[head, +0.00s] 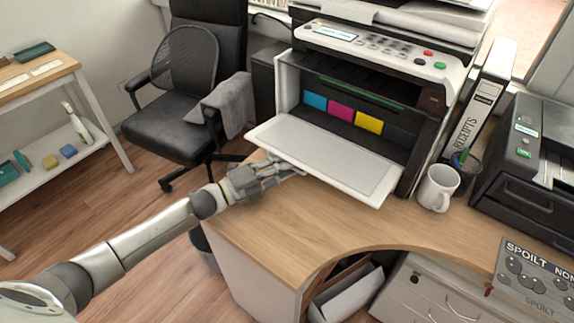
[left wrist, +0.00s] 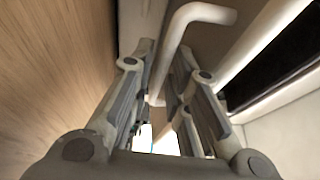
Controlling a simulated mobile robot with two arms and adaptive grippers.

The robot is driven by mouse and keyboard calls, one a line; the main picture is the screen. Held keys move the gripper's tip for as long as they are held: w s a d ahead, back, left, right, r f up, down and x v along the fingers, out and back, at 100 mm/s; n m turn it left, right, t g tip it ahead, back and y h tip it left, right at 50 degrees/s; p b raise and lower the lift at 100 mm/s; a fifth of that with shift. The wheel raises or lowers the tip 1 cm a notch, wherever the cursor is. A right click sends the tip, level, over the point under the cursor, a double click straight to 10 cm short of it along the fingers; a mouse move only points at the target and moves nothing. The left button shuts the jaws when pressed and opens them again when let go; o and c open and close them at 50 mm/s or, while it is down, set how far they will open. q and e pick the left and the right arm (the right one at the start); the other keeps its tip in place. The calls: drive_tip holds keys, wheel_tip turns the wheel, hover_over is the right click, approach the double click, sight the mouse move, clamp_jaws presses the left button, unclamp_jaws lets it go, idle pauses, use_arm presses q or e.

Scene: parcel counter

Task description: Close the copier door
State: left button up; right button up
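The copier (head: 372,60) stands on the desk with its front door (head: 325,155) folded down, nearly level, its pale inner face up. Cyan, magenta and yellow cartridges (head: 341,112) show in the opening. My left gripper (head: 285,172) is at the door's near left edge, low over the desk. In the left wrist view its two fingers (left wrist: 163,62) stand apart, one on each side of a pale bent bar (left wrist: 186,30), which looks like the door's handle. I cannot tell whether a finger touches it. The right gripper is not in view.
A white mug (head: 437,188), a pen cup (head: 465,168) and a receipts binder (head: 478,112) stand right of the door. A dark printer (head: 522,190) is at far right. The desk front (head: 270,222) is bare. An office chair (head: 178,140) stands behind my left arm.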

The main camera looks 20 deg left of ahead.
use_arm(q)
drive_tip(key=shift+w+d, duration=0.4)
drive_tip(key=shift+w, duration=0.05)
clamp_jaws()
drive_tip(key=shift+r, duration=0.1)
